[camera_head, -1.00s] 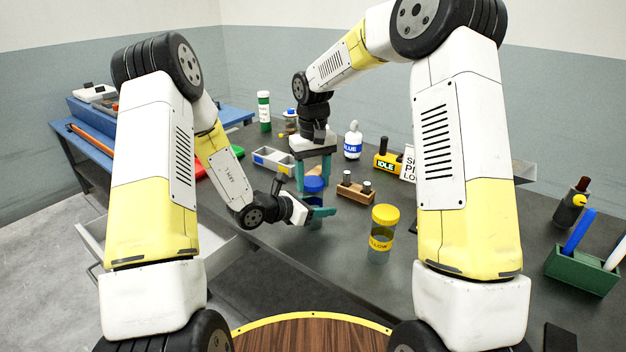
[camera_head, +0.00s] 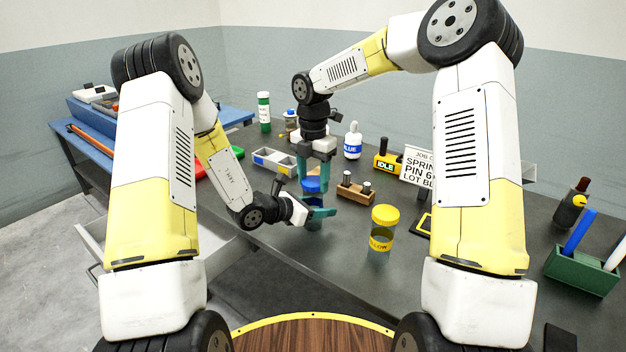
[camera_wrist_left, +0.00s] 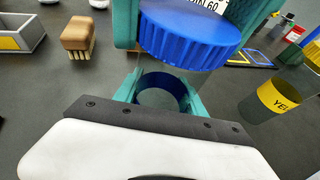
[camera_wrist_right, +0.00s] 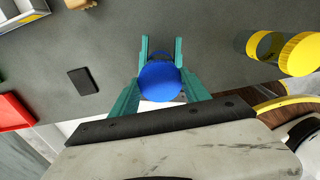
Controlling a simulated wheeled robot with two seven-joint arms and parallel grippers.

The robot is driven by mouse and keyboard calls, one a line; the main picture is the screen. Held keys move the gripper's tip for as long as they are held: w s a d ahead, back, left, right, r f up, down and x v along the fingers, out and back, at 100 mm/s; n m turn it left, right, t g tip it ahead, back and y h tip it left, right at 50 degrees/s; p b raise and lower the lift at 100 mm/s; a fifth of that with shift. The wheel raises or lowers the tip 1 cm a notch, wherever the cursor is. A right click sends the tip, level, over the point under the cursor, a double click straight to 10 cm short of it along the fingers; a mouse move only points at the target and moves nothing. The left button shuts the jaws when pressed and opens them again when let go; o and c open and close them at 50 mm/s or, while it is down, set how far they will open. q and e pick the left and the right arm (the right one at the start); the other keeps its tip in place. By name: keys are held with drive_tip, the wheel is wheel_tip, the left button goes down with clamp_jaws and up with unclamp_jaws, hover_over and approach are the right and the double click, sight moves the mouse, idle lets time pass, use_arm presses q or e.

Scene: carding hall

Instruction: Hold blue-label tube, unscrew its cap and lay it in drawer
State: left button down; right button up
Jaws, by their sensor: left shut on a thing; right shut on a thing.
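The blue-label tube (camera_wrist_left: 160,92) is upright in my left gripper (camera_head: 322,213), which is shut on it from the side. Its ribbed blue cap (camera_wrist_left: 188,38) is large in the left wrist view, above the tube's blue band. My right gripper (camera_head: 315,180) points straight down and is shut on the cap, which also shows round in the right wrist view (camera_wrist_right: 160,80). I cannot tell whether the cap is still seated on the tube or just clear of it. An open pale grey drawer (camera_head: 92,240) sticks out at the table's left front.
A yellow-capped jar (camera_head: 383,230) stands right of the tube. A green pen holder (camera_head: 582,268) is at right.

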sight(313, 181)
drive_tip(key=shift+r, duration=0.15)
idle(0.5)
drive_tip(key=shift+r, duration=1)
drive_tip(key=shift+r, duration=2)
use_arm(q)
drive_tip(key=c, duration=0.6)
unclamp_jaws()
